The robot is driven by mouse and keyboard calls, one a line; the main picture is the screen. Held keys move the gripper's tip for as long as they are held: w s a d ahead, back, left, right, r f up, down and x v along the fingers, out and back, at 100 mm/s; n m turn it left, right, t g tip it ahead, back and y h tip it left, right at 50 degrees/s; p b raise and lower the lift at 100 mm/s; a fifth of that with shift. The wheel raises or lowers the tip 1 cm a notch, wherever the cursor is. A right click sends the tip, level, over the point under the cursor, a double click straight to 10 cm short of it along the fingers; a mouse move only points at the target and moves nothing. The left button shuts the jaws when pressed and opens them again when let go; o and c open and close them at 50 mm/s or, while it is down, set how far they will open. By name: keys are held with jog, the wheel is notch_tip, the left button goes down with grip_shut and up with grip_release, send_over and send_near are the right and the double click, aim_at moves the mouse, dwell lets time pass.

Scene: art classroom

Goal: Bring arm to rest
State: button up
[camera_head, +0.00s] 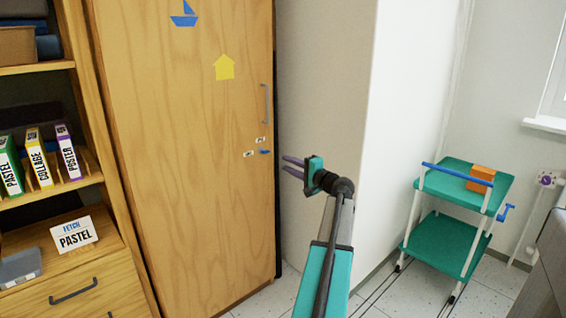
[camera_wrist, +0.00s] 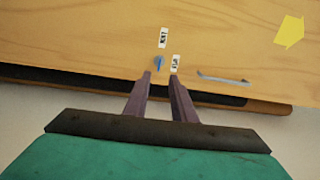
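My gripper (camera_head: 292,167) is at the end of my arm, which reaches up in the middle of the head view. Its two purple fingers point left toward the wooden cabinet door (camera_head: 190,150). In the wrist view the gripper (camera_wrist: 160,76) shows its fingers apart with nothing between them. A small blue latch knob (camera_wrist: 159,63) lies just beyond the fingertips in that view. In the head view the knob (camera_head: 265,152) is on the door, a little left of the fingers, with a gap between. The door looks closed.
Two small labels (camera_head: 255,147) and a grey handle (camera_head: 266,103) are on the door. A shelf unit (camera_head: 60,190) with binders stands at left. A teal cart (camera_head: 440,245) holding an orange box (camera_head: 480,179) stands at right. A white wall (camera_head: 400,110) stands behind my arm.

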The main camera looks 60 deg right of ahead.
jog(key=shift+s+a, duration=0.15)
jog(key=shift+s, duration=0.3)
